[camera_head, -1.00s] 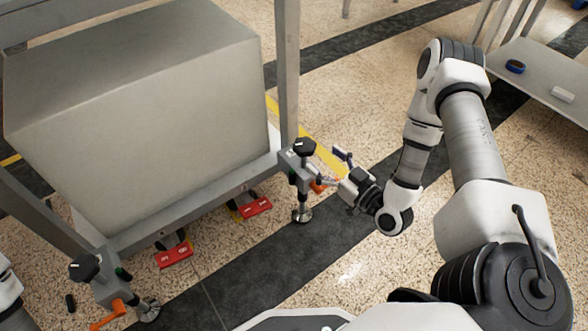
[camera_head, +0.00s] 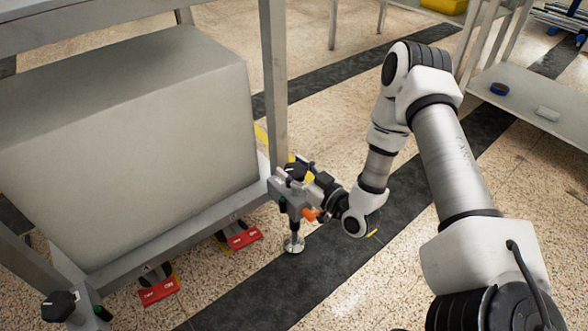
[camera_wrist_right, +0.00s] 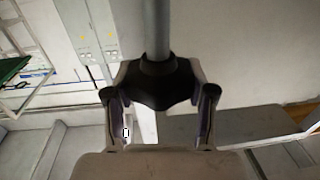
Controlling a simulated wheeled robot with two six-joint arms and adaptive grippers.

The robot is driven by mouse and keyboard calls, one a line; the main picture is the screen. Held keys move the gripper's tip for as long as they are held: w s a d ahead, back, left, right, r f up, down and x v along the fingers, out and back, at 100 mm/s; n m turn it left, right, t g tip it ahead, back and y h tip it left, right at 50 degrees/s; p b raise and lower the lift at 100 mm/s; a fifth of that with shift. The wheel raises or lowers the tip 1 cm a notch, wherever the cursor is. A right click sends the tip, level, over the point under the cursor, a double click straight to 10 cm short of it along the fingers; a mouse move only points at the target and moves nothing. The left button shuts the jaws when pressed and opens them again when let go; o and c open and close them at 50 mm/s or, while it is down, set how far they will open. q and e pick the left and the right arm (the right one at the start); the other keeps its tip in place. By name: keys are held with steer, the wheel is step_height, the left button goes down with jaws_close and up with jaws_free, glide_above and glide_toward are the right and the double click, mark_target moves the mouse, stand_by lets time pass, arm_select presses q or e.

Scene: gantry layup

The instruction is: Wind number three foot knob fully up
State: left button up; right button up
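A foot with a black knob (camera_head: 296,170) on top stands at the near right corner of the frame, on a round metal pad (camera_head: 294,245). I cannot read a number three on it. My right gripper (camera_head: 299,173) comes in from the right at knob height, its fingers around the knob. In the right wrist view a dark piece, apparently the knob (camera_wrist_right: 160,84), lies between the fingers of my right gripper (camera_wrist_right: 157,100). A grey rod runs up from it. Whether the fingers press on it is unclear. My left gripper is out of view.
The frame's upright post (camera_head: 273,80) rises close behind. Another black knob (camera_head: 58,305) is at the lower left. Floor at right is clear up to a shelf (camera_head: 525,105).

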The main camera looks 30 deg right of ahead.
steer(key=shift+r+n+y+p, duration=0.2)
steer(key=shift+n+y+p, duration=0.3)
steer(key=shift+p, duration=0.4)
steer(key=n+g+y+p, duration=0.2)
steer(key=y+p, duration=0.1)
steer(key=y, duration=0.1)
steer(key=shift+n+p, duration=0.3)
steer(key=shift+p, duration=0.05)
steer(key=n+g+y+p, duration=0.1)
steer(key=n+g+y, duration=0.1)
steer(key=y, duration=0.1)
steer(key=shift+f+n+y+p, duration=0.1)
steer(key=shift+n+y+p, duration=0.25)
steer(key=shift+n+y, duration=0.05)
steer(key=shift+a+f+n+g+y, duration=0.1)
steer(key=shift+n+g+y, duration=0.75)
steer(key=shift+g, duration=0.25)
steer(key=shift+s+n+g+y, duration=0.1)
steer(key=shift+n+g+y, duration=1.1)
steer(key=shift+g, duration=0.5)
steer(key=shift+n+g+p, duration=0.25)
steer(key=shift+g+p, duration=0.05)
steer(key=o, duration=1.2)
